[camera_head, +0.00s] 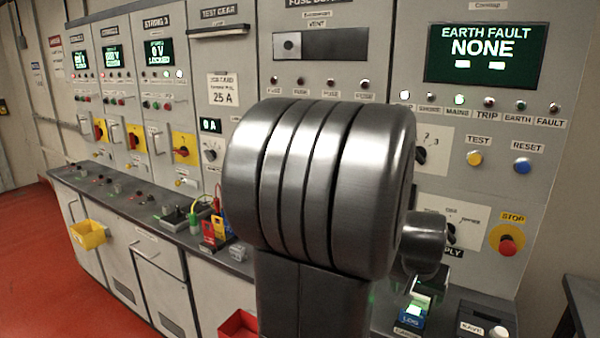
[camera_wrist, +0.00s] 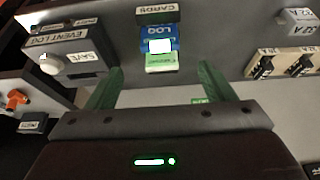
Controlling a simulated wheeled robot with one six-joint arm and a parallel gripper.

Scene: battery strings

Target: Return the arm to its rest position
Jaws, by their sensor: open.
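My arm fills the middle of the head view as a large dark metal joint, and it hides part of the panel and counter behind it. My gripper (camera_wrist: 160,90) shows in the wrist view with two green fingers spread apart and nothing between them. Beyond the fingertips is a card holder with a blue LOG card (camera_wrist: 158,32) and a green and white card (camera_wrist: 160,62). The blue card also shows in the head view (camera_head: 411,319), at the right of my arm. The fingers look apart from the cards.
A panel (camera_head: 480,110) with a screen reading EARTH FAULT NONE stands behind the counter (camera_head: 150,222). A yellow bin (camera_head: 88,234) hangs on the counter front. Red floor at the left is clear.

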